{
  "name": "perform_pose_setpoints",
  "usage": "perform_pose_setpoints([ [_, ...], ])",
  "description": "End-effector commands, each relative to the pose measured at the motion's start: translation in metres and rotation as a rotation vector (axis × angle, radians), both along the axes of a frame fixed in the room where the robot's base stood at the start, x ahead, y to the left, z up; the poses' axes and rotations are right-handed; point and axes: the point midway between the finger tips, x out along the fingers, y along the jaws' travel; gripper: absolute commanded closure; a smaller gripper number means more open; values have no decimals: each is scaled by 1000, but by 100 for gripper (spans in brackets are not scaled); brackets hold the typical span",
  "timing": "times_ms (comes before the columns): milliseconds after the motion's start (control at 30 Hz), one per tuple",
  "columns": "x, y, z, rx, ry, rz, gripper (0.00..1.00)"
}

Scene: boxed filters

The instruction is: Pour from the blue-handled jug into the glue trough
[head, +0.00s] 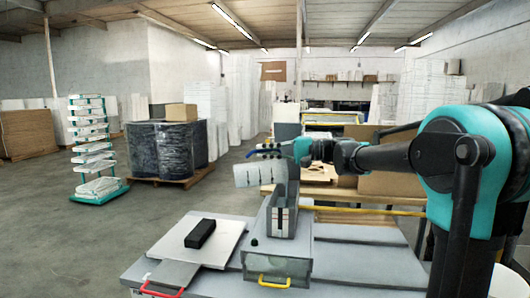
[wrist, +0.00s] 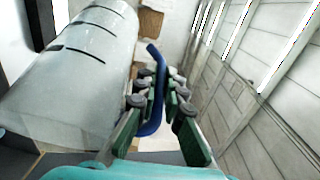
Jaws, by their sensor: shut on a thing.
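The blue-handled jug (head: 262,174) is pale and translucent with dark measuring marks, held in the air above the left side of the glue trough. It also shows in the wrist view (wrist: 72,78), lying tilted across the left. My gripper (head: 290,149) is shut on its blue handle (wrist: 157,92), with green-padded fingers on both sides of it. No stream of liquid is visible. The jug's contents and the trough's inside cannot be made out.
A pale board (head: 207,251) with a black block (head: 200,233) lies left of the trough. The grey bench (head: 350,262) has a yellow handle (head: 273,282) and a red handle (head: 160,291) at its front. A wooden table stands behind. The bench right of the trough is clear.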

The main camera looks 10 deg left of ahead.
Motion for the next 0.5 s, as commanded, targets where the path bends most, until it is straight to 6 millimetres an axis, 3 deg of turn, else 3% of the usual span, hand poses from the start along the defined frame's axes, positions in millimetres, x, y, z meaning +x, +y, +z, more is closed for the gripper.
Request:
perform_pose_setpoints([
  [500,3,-7,4,55,21,-1,100],
])
